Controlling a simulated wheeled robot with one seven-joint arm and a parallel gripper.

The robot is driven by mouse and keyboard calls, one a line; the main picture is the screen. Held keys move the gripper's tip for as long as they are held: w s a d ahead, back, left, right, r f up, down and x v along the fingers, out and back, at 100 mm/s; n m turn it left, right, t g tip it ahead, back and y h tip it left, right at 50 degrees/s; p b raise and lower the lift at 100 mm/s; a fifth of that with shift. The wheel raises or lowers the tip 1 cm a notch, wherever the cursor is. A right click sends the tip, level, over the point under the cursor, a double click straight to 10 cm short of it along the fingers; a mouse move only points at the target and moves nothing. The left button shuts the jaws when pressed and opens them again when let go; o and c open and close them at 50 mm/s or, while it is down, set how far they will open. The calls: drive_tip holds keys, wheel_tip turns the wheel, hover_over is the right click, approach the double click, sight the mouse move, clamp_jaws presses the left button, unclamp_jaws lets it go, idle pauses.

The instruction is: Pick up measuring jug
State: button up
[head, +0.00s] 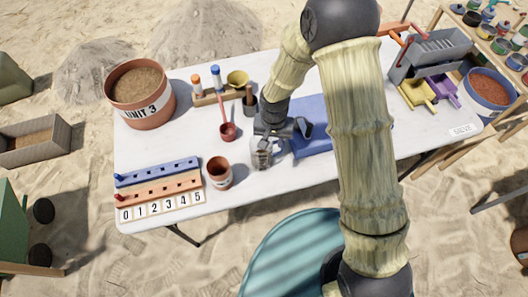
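A small clear container with faint markings, which looks like the measuring jug (261,155), stands upright on the white table near its front edge. My gripper (263,139) is directly above and behind it in the head view, at its rim or very close. The fingertips are small and dark here. I cannot tell whether they touch the jug or how far apart they are. The upper part of the jug is partly hidden by the gripper.
A terracotta cup (220,173) stands just left of the jug, and a red ladle (228,131) lies behind it. A blue mat (312,146) is to the right. A numbered board (160,187), a sand-filled pot (141,107) and a grey sieve box (430,55) are farther off.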

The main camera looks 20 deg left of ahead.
wheel_tip(320, 180, down, 5)
drive_tip(key=shift+w+f+p, duration=0.1)
drive_tip(key=shift+w+p, duration=0.05)
drive_tip(key=shift+p, duration=0.65)
clamp_jaws()
